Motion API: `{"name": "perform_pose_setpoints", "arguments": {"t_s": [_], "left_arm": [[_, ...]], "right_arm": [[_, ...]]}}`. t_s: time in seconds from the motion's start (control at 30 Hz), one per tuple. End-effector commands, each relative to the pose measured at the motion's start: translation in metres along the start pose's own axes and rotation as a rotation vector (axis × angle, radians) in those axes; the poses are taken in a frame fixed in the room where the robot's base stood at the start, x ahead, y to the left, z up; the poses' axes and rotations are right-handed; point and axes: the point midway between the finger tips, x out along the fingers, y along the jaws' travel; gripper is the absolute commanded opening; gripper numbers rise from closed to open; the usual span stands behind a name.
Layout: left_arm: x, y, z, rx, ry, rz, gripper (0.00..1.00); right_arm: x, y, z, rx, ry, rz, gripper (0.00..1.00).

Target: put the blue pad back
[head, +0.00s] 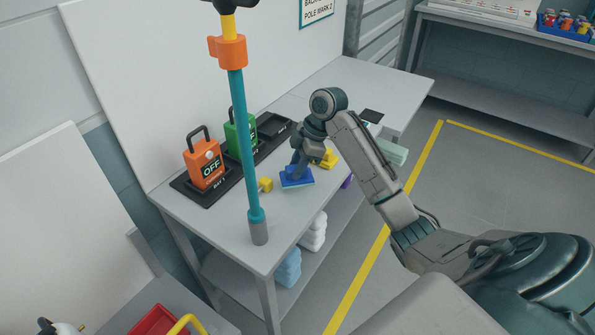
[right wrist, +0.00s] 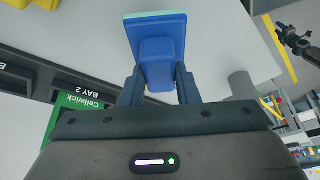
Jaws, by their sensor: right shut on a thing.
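The blue pad (head: 297,181) has a blocky blue grip and a pale green layer along its far face, seen in the right wrist view (right wrist: 158,40). My right gripper (head: 298,168) is shut on the blue grip, one finger on each side (right wrist: 159,88). The pad is low over the grey table (head: 270,225), right of the teal pole; I cannot tell whether it touches the top.
A black tray (head: 233,180) holds an orange box (head: 205,167) and a green box (head: 236,130); its far bay looks empty. The teal pole (head: 244,140) stands in front. A yellow cube (head: 266,184) and a yellow piece (head: 328,158) lie near the pad.

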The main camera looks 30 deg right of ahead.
Motion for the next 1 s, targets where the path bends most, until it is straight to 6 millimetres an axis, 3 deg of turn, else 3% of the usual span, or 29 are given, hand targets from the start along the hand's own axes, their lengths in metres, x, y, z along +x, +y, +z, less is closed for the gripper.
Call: {"name": "perform_pose_setpoints", "arguments": {"t_s": [0.2, 0.53, 0.57, 0.67, 1.0], "left_arm": [[-0.01, -0.002, 0.012, 0.001, -0.017, -0.002, 0.43], [-0.009, -0.002, 0.016, 0.002, -0.02, -0.002, 0.43], [-0.009, -0.002, 0.015, 0.002, -0.019, -0.002, 0.43], [-0.009, -0.002, 0.014, 0.002, -0.017, -0.002, 0.43], [-0.009, -0.002, 0.012, 0.001, -0.015, -0.002, 0.43]], "right_arm": [[0.024, -0.001, 0.011, 0.001, -0.002, -0.002, 0.04], [0.028, -0.001, 0.012, 0.001, -0.001, 0.0, 0.04], [0.028, -0.001, 0.012, 0.001, -0.001, 0.0, 0.3], [0.028, -0.001, 0.012, 0.0, -0.001, 0.0, 0.5], [0.025, -0.001, 0.011, 0.0, -0.001, 0.001, 0.5]]}}
